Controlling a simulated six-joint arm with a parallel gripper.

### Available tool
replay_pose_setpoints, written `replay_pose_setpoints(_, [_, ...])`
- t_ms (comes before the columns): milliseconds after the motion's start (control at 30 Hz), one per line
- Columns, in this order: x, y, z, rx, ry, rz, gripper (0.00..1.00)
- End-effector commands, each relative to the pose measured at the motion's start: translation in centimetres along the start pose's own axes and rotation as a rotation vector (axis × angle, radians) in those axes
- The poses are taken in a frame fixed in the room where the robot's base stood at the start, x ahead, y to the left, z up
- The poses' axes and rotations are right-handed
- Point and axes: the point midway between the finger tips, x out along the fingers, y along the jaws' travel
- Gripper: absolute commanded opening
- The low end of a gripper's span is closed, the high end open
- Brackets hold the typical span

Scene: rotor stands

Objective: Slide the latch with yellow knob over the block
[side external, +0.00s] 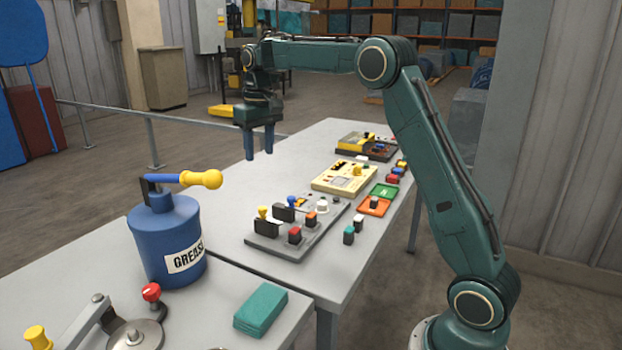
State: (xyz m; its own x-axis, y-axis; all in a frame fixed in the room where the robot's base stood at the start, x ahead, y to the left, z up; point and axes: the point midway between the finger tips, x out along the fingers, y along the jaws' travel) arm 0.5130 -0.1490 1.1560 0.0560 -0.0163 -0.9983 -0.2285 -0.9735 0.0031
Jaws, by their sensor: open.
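A small yellow knob (263,212) stands at the left end of a dark grey panel (277,247) on the far table. Beside it are a dark block with a pale top (266,227) and another dark block (283,212). Whether the latch under the knob covers either block is too small to tell. A blue knob (291,201) is just behind and to the right. My gripper (260,155) is open and empty, pointing down, high above the table's left edge and apart from the panel.
A blue grease can (165,245) with a yellow-ended handle stands on the near table, left of the panel. Red and orange knobs (295,235) crowd the panel. A yellow device (344,178) lies behind it. A teal block (260,311) lies in front.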

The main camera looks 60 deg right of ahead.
Motion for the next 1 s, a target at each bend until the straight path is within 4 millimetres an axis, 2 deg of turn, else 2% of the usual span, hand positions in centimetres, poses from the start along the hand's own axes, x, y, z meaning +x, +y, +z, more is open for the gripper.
replay_pose_setpoints(100, [1.9,1.1,-1.7,0.016,-0.028,-0.001,0.45])
replay_pose_setpoints(300, [3.6,2.2,-3.1,0.029,-0.053,-0.002,0.45])
replay_pose_setpoints(733, [4.4,2.4,-3.3,0.031,-0.060,-0.002,0.45])
replay_pose_setpoints(1000, [6.6,2.4,-3.2,0.031,-0.061,-0.002,0.45])
